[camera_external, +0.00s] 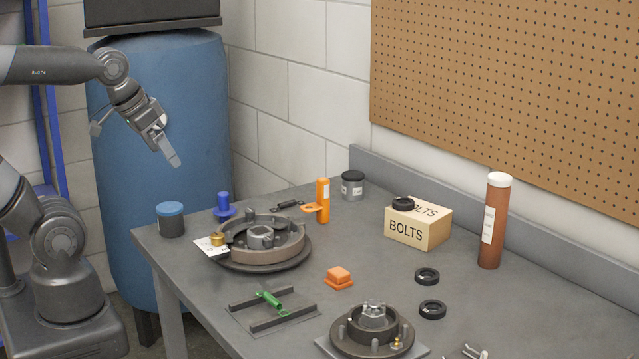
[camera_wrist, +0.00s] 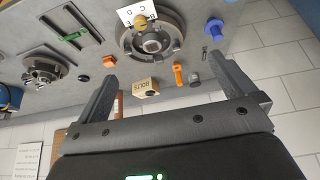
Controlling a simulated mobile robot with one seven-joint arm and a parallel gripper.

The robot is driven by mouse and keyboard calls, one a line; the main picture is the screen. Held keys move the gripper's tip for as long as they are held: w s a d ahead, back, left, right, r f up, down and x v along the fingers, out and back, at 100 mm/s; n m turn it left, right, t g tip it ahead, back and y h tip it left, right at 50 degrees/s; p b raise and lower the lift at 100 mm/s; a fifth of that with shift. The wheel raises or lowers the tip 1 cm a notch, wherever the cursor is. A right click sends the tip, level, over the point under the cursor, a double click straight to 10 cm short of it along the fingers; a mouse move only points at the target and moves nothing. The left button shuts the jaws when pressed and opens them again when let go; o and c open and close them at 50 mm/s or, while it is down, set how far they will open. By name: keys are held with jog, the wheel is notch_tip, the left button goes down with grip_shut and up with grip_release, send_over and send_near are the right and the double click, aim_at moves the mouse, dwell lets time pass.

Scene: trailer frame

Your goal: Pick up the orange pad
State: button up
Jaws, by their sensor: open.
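The orange pad (camera_external: 339,277) is a small square block on a wider flat base. It rests on the grey table between the large brake drum assembly and the smaller hub. In the wrist view the orange pad (camera_wrist: 108,61) is small and far off, near the left finger's tip in the picture. My gripper (camera_external: 170,157) is raised in the air left of the table, in front of the blue barrel, well apart from the pad. In the wrist view my gripper (camera_wrist: 168,77) has its fingers spread wide with nothing held between them.
Around the pad stand the drum assembly (camera_external: 262,240), the hub (camera_external: 372,330), a green part (camera_external: 270,302) on a railed plate, black rings (camera_external: 427,276), a BOLTS box (camera_external: 418,226), an orange bracket (camera_external: 322,203) and a red-brown tube (camera_external: 494,222). A pegboard wall (camera_external: 520,90) rises behind.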

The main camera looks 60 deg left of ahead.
jog(key=shift+s+a+f, duration=0.15)
jog(key=shift+s+f, duration=0.05)
jog(key=shift+s, duration=0.2)
jog(key=c, duration=0.7)
jog(key=shift+c, duration=0.2)
jog(key=shift+w, duration=0.1)
jog(key=g, duration=0.1)
send_over(338, 272)
jog(key=s, duration=0.2)
jog(key=f, duration=1.9)
jog(key=shift+d+f, duration=0.15)
jog(key=shift+d, duration=0.05)
jog(key=shift+a+x, duration=0.15)
jog(key=shift+x, duration=1.15)
jog(key=shift+a+x, duration=0.1)
jog(key=shift+x, duration=1.25)
